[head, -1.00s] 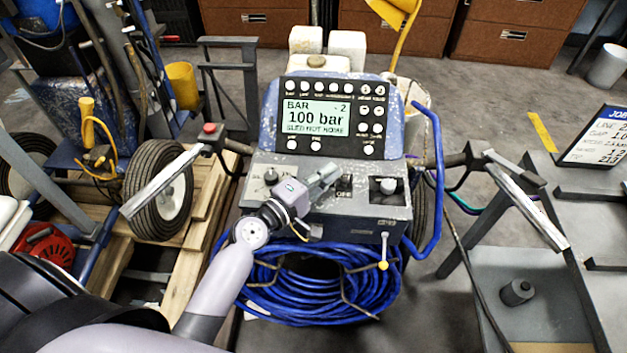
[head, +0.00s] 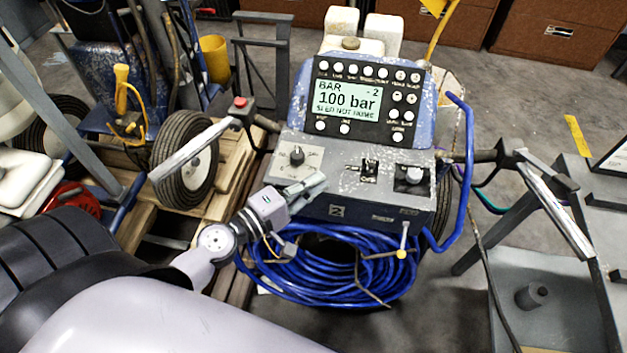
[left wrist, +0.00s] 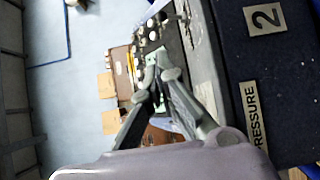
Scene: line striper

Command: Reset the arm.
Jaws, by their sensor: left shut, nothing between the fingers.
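My left gripper (head: 314,186) is shut and empty in the head view, in front of the lower left edge of the line striper's control panel (head: 330,172). Its closed fingers also show in the left wrist view (left wrist: 160,62), pointing along the panel. It seems apart from the knobs and switch. The left knob (head: 297,155), toggle switch (head: 369,167) and right knob (head: 413,175) are in plain view. The display (head: 347,100) reads "BAR", "100 bar" and "SLED NOT HOME". My right gripper is not in view.
A coil of blue hose (head: 340,262) hangs below the panel. Handlebars reach out left (head: 190,152) and right (head: 556,212). A wheel (head: 185,160) and wooden pallet (head: 215,203) are at left. A grey metal stand (head: 560,300) is at right.

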